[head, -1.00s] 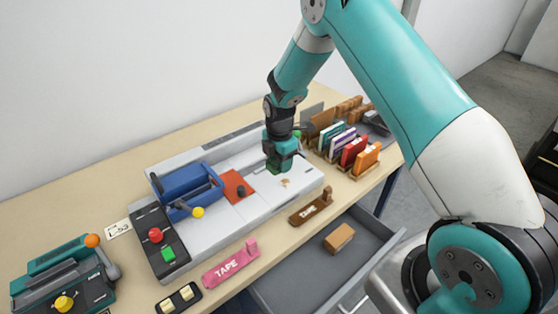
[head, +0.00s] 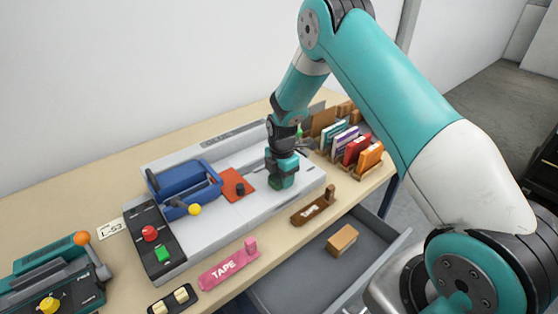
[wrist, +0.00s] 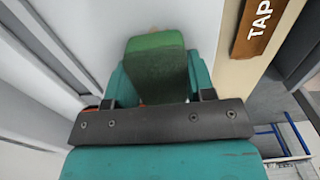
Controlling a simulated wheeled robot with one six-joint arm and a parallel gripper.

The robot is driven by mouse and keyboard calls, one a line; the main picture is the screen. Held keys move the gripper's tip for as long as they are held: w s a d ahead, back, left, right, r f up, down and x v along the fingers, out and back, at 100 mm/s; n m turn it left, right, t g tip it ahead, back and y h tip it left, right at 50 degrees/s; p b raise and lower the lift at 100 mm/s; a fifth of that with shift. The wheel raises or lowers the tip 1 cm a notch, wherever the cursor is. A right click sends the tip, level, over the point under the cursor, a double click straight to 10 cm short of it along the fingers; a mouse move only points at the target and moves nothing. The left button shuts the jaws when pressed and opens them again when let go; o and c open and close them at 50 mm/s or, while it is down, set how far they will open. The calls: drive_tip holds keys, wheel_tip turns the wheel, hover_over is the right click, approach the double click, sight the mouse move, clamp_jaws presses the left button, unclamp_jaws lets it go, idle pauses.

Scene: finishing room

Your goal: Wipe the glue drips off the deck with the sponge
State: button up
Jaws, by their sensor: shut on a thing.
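My gripper (head: 283,172) is shut on a green sponge (wrist: 158,70), which fills the space between the teal fingers in the wrist view. In the head view the sponge is low over the right part of the light grey deck (head: 240,211), touching it or very close.
Left on the machine are a blue clamp (head: 185,182), a red plate (head: 236,186) and a button panel (head: 155,245). A brown TAPE holder (head: 312,208) and pink TAPE holder (head: 228,265) lie in front. An open drawer (head: 300,285) holds a tan block (head: 342,239). Upright booklets (head: 357,150) stand behind right.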

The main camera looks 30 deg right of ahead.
sight(280, 176)
drive_tip(key=shift+d+f, duration=0.15)
drive_tip(key=shift+d, duration=0.5)
drive_tip(key=shift+w+d, duration=0.15)
drive_tip(key=shift+d, duration=0.35)
drive_tip(key=shift+w+d, duration=0.1)
drive_tip(key=shift+d, duration=0.5)
drive_tip(key=shift+w+a, duration=0.1)
drive_tip(key=shift+a, duration=0.2)
drive_tip(key=shift+a+f, duration=0.1)
drive_tip(key=shift+a, duration=0.35)
drive_tip(key=shift+s+a, duration=0.25)
drive_tip(key=shift+a, duration=0.2)
drive_tip(key=shift+s+a, duration=0.1)
drive_tip(key=shift+a, duration=0.65)
drive_tip(key=shift+s+a+r+p, duration=0.1)
drive_tip(key=shift+r+p, duration=0.3)
wheel_tip(280, 176, up, 2)
drive_tip(key=shift+r+p, duration=0.35)
drive_tip(key=shift+p, duration=0.15)
drive_tip(key=shift+r, duration=0.35)
drive_tip(key=shift+r+p, duration=1.55)
drive_tip(key=shift+r, duration=0.55)
